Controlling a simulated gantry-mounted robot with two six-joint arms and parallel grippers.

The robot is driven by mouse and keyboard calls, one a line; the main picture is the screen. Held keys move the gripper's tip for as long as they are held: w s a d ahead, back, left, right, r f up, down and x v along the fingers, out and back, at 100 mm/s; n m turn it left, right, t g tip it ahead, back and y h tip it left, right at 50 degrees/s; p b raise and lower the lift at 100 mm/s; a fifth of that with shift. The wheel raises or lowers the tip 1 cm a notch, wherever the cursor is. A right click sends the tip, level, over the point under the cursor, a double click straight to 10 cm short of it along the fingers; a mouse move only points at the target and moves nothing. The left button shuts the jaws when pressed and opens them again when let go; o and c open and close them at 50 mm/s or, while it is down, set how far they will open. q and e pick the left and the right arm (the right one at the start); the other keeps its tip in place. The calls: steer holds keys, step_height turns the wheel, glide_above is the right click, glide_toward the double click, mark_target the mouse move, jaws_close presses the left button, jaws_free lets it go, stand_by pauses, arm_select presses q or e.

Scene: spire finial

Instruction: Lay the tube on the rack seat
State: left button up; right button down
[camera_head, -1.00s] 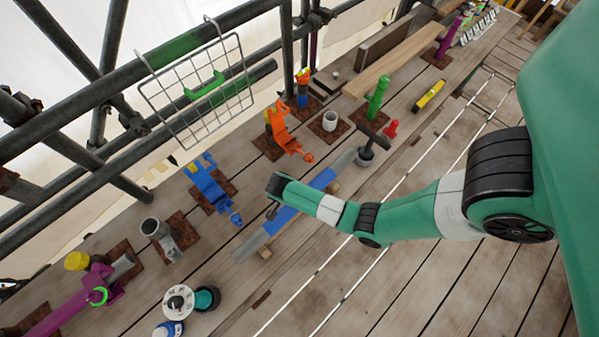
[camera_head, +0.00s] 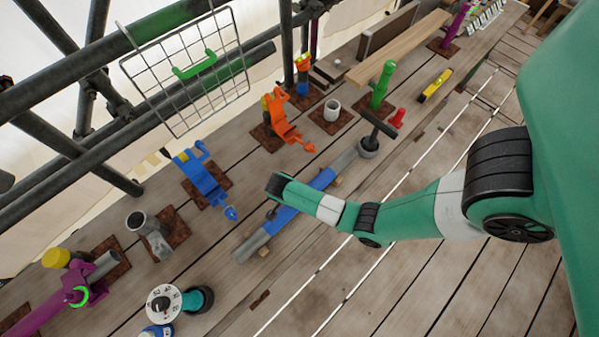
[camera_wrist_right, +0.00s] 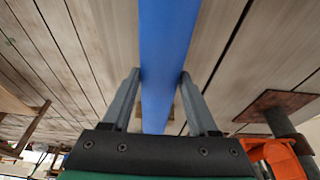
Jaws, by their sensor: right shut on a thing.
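The tube (camera_head: 322,179), blue in the middle with grey ends, runs diagonally over the deck in the head view. Its blue part also fills the middle of the right wrist view (camera_wrist_right: 165,50). My right gripper (camera_head: 272,212) is shut around this blue part, with one finger on each side in the wrist view (camera_wrist_right: 158,88). Small wooden blocks (camera_head: 263,250) show beneath the tube; I cannot tell whether it touches them. I cannot tell which thing is the rack seat. My left gripper is not in view.
A blue clamp (camera_head: 203,182) and an orange clamp (camera_head: 280,125) stand on rusty plates beyond the tube. A wire rack (camera_head: 190,70) hangs on the scaffold.

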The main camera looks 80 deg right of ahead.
steer(key=shift+c, duration=1.2)
jaws_free()
steer(key=shift+o, duration=1.2)
steer(key=shift+p+v, duration=2.7)
steer(key=shift+v, duration=1.8)
